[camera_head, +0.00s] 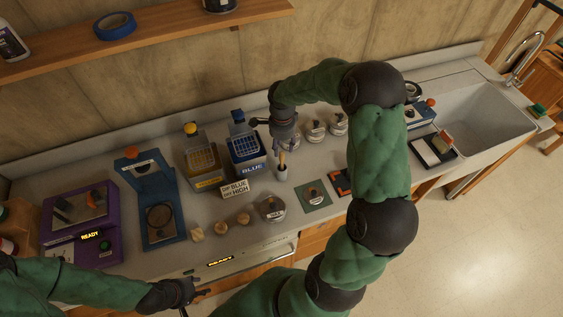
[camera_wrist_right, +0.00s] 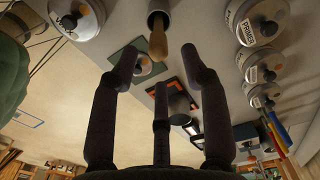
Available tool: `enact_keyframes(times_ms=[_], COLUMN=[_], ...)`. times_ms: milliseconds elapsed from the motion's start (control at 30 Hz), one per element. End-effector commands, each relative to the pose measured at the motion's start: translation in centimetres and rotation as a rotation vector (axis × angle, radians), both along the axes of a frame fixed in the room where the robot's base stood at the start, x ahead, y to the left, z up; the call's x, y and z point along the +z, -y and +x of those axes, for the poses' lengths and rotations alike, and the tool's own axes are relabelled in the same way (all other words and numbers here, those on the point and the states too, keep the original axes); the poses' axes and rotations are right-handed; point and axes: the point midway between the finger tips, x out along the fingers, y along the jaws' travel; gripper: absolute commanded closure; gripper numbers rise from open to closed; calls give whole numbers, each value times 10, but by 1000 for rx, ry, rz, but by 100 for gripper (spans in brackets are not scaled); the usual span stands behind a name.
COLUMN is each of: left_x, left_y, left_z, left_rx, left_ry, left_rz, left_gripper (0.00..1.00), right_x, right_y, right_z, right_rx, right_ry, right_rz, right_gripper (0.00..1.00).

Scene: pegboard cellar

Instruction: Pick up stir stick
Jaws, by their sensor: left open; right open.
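The stir stick (camera_head: 281,158) is a thin wooden stick standing in a small grey cup (camera_head: 281,175) on the counter. My right gripper (camera_head: 285,141) is open just above it, fingers pointing down and partly hiding it. In the right wrist view the stick's rounded tan end (camera_wrist_right: 158,40) sticks out of the cup (camera_wrist_right: 158,9), just beyond the open fingers (camera_wrist_right: 158,62), with nothing between them. My left gripper (camera_head: 190,291) is open and empty at the counter's front edge.
A blue bin (camera_head: 246,146) and a "DIP BLUE HIGH" sign (camera_head: 234,189) stand left of the cup. Several lidded tins stand behind it to the right, another tin (camera_head: 271,208) in front. A green mat (camera_head: 314,196) lies to the right.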

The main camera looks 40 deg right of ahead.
Motion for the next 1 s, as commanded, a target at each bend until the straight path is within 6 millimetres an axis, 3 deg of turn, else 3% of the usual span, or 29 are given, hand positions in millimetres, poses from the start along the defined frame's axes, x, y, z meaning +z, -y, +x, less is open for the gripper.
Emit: enact_keyframes(times_ms=[300, 633, 767, 833, 933, 967, 1000], left_x=[5, 5, 5, 5, 5, 5, 5], left_y=[0, 0, 0, 0, 0, 0, 0], left_z=[0, 0, 0, 0, 0, 0, 0], left_rx=[0, 0, 0, 0, 0, 0, 0], left_ry=[0, 0, 0, 0, 0, 0, 0], left_rz=[0, 0, 0, 0, 0, 0, 0], left_gripper=[54, 54, 54, 54, 54, 54, 54], right_x=[-41, -47, -47, -47, -47, -47, -47], right_y=[-2, -2, -2, -2, -2, -2, -2], right_z=[-1, 0, 0, 0, 0, -1, -1], right_rx=[1, 0, 1, 1, 1, 1, 1], right_ry=[-2, 0, 0, 0, -1, -1, -1], right_rz=[1, 0, 0, 0, 0, 0, 0], right_gripper=[54, 54, 90, 94, 94, 70, 59])
